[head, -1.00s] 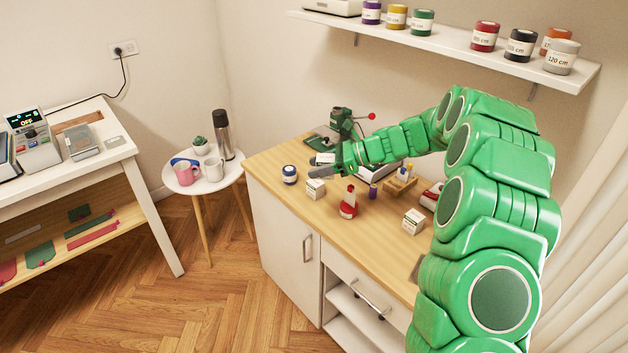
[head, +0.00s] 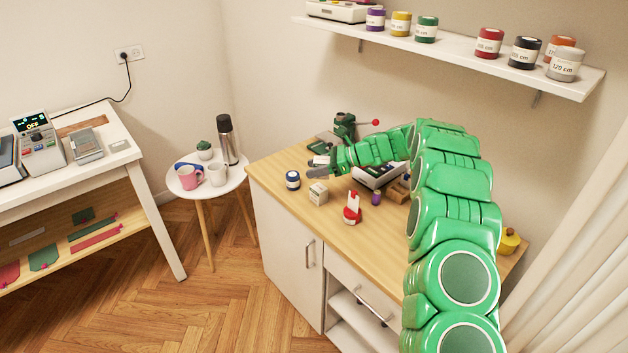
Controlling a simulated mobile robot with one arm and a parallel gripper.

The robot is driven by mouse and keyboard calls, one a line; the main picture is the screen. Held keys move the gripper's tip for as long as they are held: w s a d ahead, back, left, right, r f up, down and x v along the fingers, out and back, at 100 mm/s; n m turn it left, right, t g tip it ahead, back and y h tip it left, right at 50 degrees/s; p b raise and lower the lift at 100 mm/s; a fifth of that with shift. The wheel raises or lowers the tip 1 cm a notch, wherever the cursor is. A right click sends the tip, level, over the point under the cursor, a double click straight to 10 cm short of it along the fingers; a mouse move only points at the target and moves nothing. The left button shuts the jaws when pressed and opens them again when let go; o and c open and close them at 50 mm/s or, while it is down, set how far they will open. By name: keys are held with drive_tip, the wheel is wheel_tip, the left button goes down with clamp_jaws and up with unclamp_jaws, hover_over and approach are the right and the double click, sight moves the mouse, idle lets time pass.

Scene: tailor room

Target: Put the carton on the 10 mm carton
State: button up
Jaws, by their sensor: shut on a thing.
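A small white carton (head: 318,194) with a printed label stands on the wooden worktop; its label is too small to read. My gripper (head: 312,171) is just above and behind this carton in the picture, with its grey fingers pointing left. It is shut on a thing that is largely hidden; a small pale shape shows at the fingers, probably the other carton. A gap shows between the fingers and the standing carton's top.
A blue-and-white jar (head: 292,180) stands left of the carton. A red-and-white object (head: 352,208) and a purple spool (head: 376,198) stand to its right. A green machine (head: 345,127) is at the back. The front left of the worktop (head: 285,208) is clear.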

hover_over(314, 187)
drive_tip(key=shift+s+f, duration=0.15)
drive_tip(key=shift+f, duration=3.7)
drive_tip(key=o, duration=1.1)
drive_tip(key=shift+f, duration=0.1)
